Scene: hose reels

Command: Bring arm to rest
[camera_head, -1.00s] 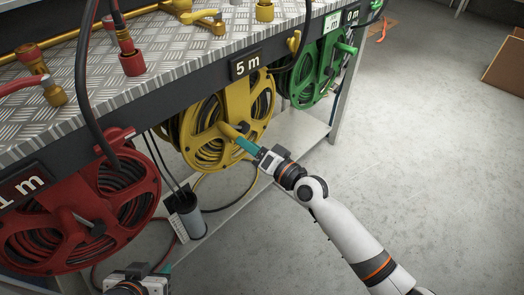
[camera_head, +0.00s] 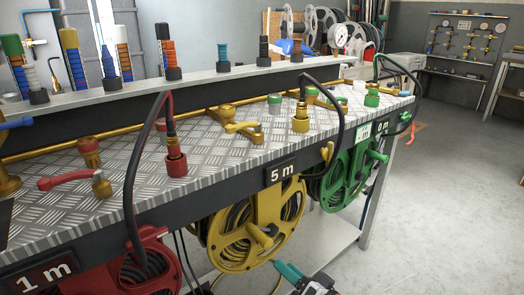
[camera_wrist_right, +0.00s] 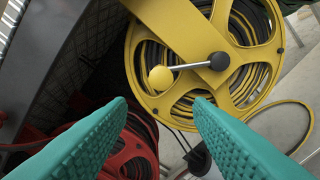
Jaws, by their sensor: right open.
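My right gripper (camera_head: 290,272) shows at the bottom edge of the head view, below and in front of the yellow hose reel (camera_head: 238,246). In the right wrist view its two teal fingers (camera_wrist_right: 160,118) are spread wide with nothing between them. The yellow reel with its crank and round yellow knob (camera_wrist_right: 160,78) is beyond the fingertips, apart from them. Most of the right arm is below the head view. My left gripper is not in view.
The bench (camera_head: 225,150) carries hoses, valves and fittings. A red reel (camera_head: 120,272) hangs at left under the 1 m sign, a green reel (camera_head: 345,178) at right. A lower shelf (camera_head: 335,236) runs beneath. The floor (camera_head: 450,200) at right is clear.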

